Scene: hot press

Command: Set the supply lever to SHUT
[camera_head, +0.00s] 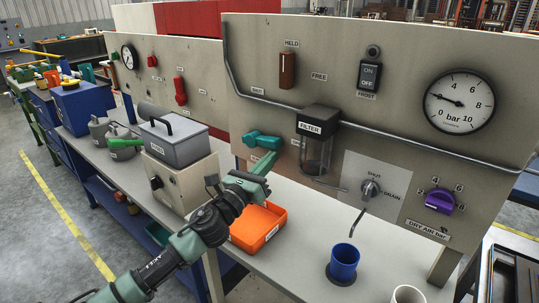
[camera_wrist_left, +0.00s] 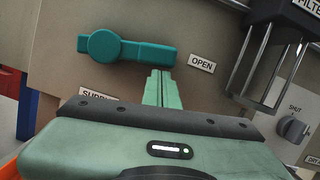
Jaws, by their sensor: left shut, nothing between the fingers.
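The supply lever (camera_head: 262,141) is a teal handle on a round hub, mounted low on the beige panel. In the left wrist view the lever (camera_wrist_left: 125,48) lies nearly level, its arm pointing right toward the OPEN label (camera_wrist_left: 202,64). The SUPPLY label (camera_wrist_left: 98,94) is partly hidden by my gripper. My left gripper (camera_head: 270,157) is shut and empty, its fingertips just below the lever arm. In the left wrist view the fingertips (camera_wrist_left: 160,74) overlap the arm's lower edge near its free end; I cannot tell if they touch. My right gripper is not in view.
The filter (camera_head: 318,145) projects from the panel right of the lever. A drain knob (camera_head: 370,188) and purple dial (camera_head: 440,202) are farther right. An orange tray (camera_head: 256,232) sits below my gripper, with a blue cup (camera_head: 344,262) to its right and a grey lidded box (camera_head: 178,143) left.

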